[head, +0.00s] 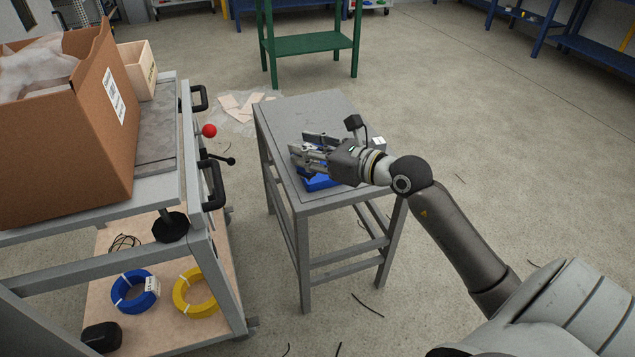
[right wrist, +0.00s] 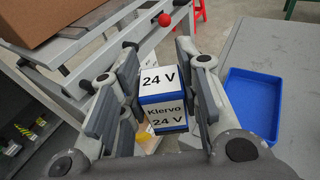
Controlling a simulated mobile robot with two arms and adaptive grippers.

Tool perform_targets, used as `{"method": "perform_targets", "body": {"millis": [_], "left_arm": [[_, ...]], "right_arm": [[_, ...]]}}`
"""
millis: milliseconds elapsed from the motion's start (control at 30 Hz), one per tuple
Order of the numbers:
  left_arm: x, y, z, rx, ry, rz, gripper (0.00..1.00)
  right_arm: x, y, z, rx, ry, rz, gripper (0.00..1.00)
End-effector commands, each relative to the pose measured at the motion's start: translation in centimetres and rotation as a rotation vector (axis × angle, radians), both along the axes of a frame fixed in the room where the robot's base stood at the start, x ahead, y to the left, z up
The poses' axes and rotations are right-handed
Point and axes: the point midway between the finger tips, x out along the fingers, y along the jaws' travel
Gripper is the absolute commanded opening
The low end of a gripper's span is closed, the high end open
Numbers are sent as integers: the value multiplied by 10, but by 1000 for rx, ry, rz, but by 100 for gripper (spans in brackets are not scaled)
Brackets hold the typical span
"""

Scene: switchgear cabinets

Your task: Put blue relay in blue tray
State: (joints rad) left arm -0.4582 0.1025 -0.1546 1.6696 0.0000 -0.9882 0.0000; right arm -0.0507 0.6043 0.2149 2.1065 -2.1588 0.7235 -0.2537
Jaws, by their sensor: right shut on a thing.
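The blue relay (right wrist: 162,100) has white labels reading "24 V" and "Klervo". My right gripper (right wrist: 160,92) is shut on it, with one finger on each side. In the head view my right gripper (head: 305,148) is above the small grey table, and I cannot make out the relay there. The blue tray (right wrist: 249,98) is shallow and looks empty in the right wrist view, to the right of the held relay. In the head view the tray (head: 320,184) lies on the table, partly hidden under my right gripper. My left gripper is not in view.
The small grey table (head: 300,112) has bare top toward the back. A grey cart to the left carries a cardboard box (head: 95,120) and a wooden box (head: 137,70); its handles and red knob (head: 209,131) face the table. A green stand (head: 308,43) is behind.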

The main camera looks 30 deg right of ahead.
Motion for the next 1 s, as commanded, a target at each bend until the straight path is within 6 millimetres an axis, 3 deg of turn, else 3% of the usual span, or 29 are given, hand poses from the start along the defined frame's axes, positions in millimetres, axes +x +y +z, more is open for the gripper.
{"method": "perform_targets", "body": {"millis": [33,200,467,767,1000], "left_arm": [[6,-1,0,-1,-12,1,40],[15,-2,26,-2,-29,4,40],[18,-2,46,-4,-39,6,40],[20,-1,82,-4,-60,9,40],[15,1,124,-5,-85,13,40]], "right_arm": [[7,-8,-8,-3,-5,-33,6],[21,-28,-7,-2,-3,-125,6],[36,-45,-8,0,2,-175,6],[83,-78,-34,0,2,-176,6],[113,-98,-62,1,4,-174,6]]}}
